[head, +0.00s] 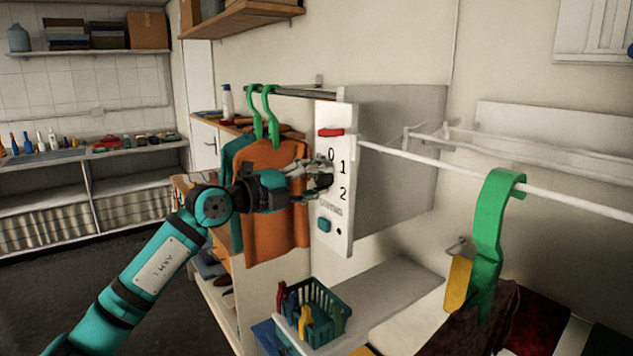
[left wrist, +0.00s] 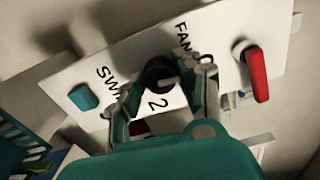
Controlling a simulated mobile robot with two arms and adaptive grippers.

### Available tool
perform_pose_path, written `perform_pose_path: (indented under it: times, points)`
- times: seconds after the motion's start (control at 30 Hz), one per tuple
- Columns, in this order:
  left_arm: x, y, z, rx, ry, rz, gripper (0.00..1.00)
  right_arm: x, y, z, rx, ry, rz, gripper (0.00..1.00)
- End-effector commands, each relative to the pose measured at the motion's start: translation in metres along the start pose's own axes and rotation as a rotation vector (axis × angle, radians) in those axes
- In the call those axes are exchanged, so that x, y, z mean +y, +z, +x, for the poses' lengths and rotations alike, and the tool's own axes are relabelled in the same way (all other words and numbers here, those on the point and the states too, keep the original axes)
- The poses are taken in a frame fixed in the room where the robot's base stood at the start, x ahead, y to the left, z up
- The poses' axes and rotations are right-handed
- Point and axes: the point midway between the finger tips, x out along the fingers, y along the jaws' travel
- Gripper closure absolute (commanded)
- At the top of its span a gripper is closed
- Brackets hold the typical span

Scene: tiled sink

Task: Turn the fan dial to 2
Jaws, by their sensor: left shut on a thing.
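A white control panel (head: 334,240) faces left at the end of a grey box on the wall. It carries the numbers 0, 1 and 2. The fan dial (left wrist: 160,74) is a round black knob with a pale mark, below the letters FAN in the left wrist view, close to the 2. I cannot tell exactly which number the mark points to. My left gripper (left wrist: 165,85) is shut on the dial, one finger on each side. In the head view the left gripper (head: 314,176) partly hides the dial. My right gripper is out of view.
A red lever (head: 330,132) sits above the dial, and a teal button (head: 324,225) below it. Shirts on green hangers (head: 256,110) hang close behind my left gripper. A basket of pegs (head: 335,296) stands on a shelf below. A white rail (head: 450,168) runs right.

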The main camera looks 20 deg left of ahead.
Motion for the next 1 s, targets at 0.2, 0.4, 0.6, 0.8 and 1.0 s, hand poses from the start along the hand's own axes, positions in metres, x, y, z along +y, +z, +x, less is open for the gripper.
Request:
perform_pose_path:
  times: [0.2, 0.4, 0.6, 0.8, 1.0]
  points:
    - [0.002, 0.0, 0.0, 0.0, -0.001, 0.158, 0.98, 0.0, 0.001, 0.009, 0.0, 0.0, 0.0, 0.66]
    - [0.002, 0.0, 0.0, 0.0, 0.0, 0.348, 0.98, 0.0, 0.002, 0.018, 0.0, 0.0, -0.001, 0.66]
    - [0.002, 0.0, 0.0, -0.001, -0.001, 0.538, 0.98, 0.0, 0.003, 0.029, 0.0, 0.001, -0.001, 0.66]
    - [0.003, 0.0, 0.0, 0.0, 0.0, 0.728, 0.98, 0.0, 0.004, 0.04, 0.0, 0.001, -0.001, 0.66]
    - [0.003, 0.0, 0.0, -0.001, 0.001, 0.918, 0.98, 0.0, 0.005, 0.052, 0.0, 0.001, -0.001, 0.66]
